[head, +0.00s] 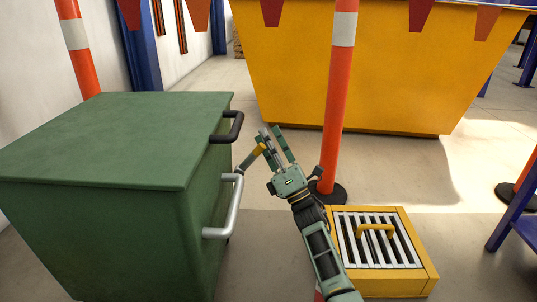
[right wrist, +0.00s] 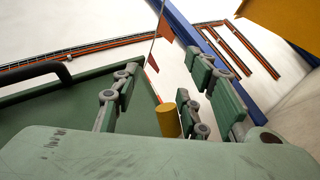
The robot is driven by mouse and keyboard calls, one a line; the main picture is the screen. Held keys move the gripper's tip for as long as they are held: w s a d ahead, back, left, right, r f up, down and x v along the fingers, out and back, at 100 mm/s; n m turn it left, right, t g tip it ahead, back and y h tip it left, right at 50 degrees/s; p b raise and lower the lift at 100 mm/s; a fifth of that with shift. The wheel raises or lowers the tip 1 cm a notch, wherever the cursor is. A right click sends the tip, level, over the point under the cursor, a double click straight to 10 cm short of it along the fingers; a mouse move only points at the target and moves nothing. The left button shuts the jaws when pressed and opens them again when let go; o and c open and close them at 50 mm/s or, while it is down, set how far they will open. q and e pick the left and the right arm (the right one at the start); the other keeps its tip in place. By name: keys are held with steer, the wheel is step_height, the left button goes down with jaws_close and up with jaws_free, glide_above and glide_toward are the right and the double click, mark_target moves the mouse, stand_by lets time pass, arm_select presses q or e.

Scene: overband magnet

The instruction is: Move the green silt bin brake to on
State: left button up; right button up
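The green bin (head: 120,140) stands at the left in the head view, with a black handle (head: 228,128) and a silver bar handle (head: 232,208) on its right side. The bin also shows at the left of the right wrist view (right wrist: 45,108). My right gripper (head: 268,142) is open beside the bin's right side, near the black handle. A short yellow cylinder, perhaps the brake lever's grip (right wrist: 168,120), stands between its spread fingers in the right wrist view, with a gap on both sides. I cannot read the brake's position. My left gripper is out of view.
A yellow skip (head: 370,70) stands at the back. An orange post (head: 338,110) on a black base is close behind my right gripper. A yellow-framed grate box (head: 430,275) with a yellow handle is on the floor at the right. A blue frame (head: 505,225) stands at the right edge.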

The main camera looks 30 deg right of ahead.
steer(key=shift+s+r, duration=0.1)
steer(key=shift+r, duration=0.7)
steer(key=s+d+f+p, duration=0.1)
steer(key=s+d+p, duration=0.1)
steer(key=s, duration=0.6)
steer(key=shift+d+p, duration=0.3)
steer(key=shift+d, duration=0.55)
steer(key=shift+f, duration=0.1)
